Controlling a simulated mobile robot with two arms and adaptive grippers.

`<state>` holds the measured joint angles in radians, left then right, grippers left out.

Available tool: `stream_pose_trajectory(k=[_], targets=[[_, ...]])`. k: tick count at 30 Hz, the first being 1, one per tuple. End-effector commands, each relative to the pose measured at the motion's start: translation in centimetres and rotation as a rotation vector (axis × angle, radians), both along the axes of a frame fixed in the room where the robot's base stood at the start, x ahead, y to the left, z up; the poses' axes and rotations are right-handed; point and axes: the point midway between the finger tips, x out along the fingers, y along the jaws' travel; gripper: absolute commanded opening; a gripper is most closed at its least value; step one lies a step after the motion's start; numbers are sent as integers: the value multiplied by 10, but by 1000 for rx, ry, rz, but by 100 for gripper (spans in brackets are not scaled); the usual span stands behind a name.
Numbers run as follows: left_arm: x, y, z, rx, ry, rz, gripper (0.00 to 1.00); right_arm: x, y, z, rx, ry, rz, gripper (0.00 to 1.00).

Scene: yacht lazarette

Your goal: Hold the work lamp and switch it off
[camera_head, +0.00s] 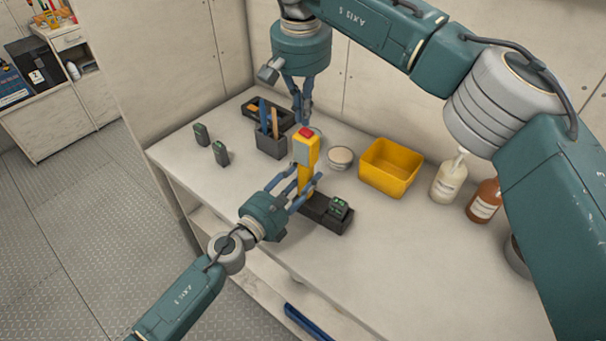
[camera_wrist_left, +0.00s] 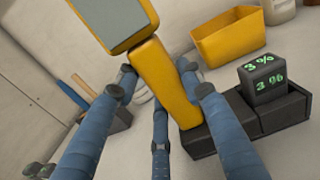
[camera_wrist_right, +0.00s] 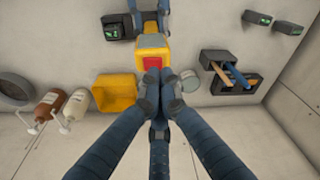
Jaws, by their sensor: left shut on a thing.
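The work lamp (camera_head: 307,150) is yellow, with a red button on top and a grey panel on its head. It stands roughly upright in the head view. My left gripper (camera_head: 305,187) is shut around its yellow handle (camera_wrist_left: 166,85). The grey panel (camera_wrist_left: 112,20) looks dull, with no visible glow. My right gripper (camera_head: 303,120) points down just above and behind the lamp's top, its fingers together and empty. In the right wrist view the fingertips (camera_wrist_right: 154,78) overlap the edge of the red button (camera_wrist_right: 152,63); I cannot tell whether they touch it.
A black dock (camera_head: 328,215) with a battery showing 3% (camera_wrist_left: 262,78) is beside the lamp's lower end. A yellow bin (camera_head: 390,168), a round tin (camera_head: 340,158), two bottles and a dark tool holder (camera_head: 270,143) stand around.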

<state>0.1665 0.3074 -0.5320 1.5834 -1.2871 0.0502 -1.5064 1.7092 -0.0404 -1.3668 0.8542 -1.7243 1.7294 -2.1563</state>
Motion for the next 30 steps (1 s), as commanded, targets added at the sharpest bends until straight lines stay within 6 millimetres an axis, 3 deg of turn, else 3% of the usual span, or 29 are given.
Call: stream_pose_trajectory(k=[30], targets=[[0, 0, 0, 0, 0, 1, 1, 0, 0, -6, 0, 0, 0, 0]])
